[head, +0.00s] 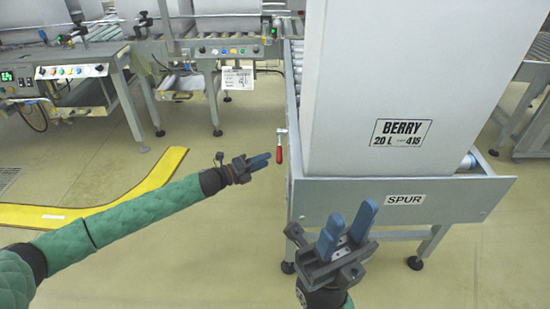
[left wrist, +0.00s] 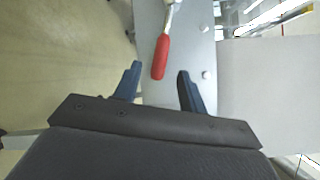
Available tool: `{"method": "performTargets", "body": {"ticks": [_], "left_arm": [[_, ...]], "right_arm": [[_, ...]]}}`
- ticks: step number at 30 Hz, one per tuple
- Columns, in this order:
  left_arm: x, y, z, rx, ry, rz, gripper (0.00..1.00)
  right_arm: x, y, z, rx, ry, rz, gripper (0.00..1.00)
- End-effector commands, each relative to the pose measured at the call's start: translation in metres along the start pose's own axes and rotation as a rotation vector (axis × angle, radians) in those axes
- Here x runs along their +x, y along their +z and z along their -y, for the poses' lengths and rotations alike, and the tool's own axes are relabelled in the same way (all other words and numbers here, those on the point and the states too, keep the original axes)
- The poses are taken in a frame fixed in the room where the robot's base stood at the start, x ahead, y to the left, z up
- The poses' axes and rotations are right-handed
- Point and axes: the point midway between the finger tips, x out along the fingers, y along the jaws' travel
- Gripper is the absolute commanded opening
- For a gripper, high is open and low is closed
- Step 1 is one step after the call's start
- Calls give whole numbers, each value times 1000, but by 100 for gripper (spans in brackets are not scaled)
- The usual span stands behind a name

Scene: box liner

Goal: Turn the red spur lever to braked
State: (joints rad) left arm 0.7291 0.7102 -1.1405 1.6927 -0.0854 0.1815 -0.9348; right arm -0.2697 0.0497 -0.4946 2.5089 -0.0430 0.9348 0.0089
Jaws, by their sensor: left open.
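The red spur lever (head: 279,153) is on the left side of the grey conveyor frame marked SPUR (head: 405,199). Its red grip hangs down from a metal pivot in the head view. My left gripper (head: 268,160) is just left of the lever, pointing at it. In the left wrist view the red grip (left wrist: 161,57) lies ahead, its free end about level with and between the open fingertips (left wrist: 159,72). I cannot tell whether either finger touches it. My right gripper (head: 355,210) is open and empty in front of the SPUR end plate.
A large grey box labelled BERRY (head: 400,90) stands on the spur conveyor. A yellow floor strip (head: 100,210) lies left. Other conveyors with button panels (head: 72,71) stand behind. The floor between my left arm and the spur is clear.

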Motion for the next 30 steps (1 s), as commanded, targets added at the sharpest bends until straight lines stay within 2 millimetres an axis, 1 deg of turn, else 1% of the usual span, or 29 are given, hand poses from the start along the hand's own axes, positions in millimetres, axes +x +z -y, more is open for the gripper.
{"method": "performTargets", "body": {"ticks": [1,3,6,10,15,22,23,24,28,29,30], "left_arm": [[10,-1,0,0,-3,-1,41],[20,-1,-1,0,-2,0,41],[33,0,0,1,-2,0,41],[45,0,0,-1,-1,0,41],[52,0,0,-1,0,1,41],[52,0,0,-2,0,1,41],[52,0,0,-2,0,1,37],[52,0,0,-1,0,1,30],[52,0,0,-2,0,1,4],[52,0,0,-2,0,1,0],[52,0,0,-2,0,1,0]], "right_arm": [[-3,0,0,4,1,-1,36],[-4,0,1,9,2,-2,36],[-5,1,2,14,1,-5,36],[-6,2,2,14,-10,-7,36],[-7,2,2,16,-23,-4,36],[-8,2,2,14,-19,2,36],[-9,2,2,14,-18,3,36],[-9,1,2,14,-16,4,36],[-11,1,2,12,-10,10,36],[-11,1,3,12,-8,11,36],[-11,1,2,12,-7,12,36]]}}
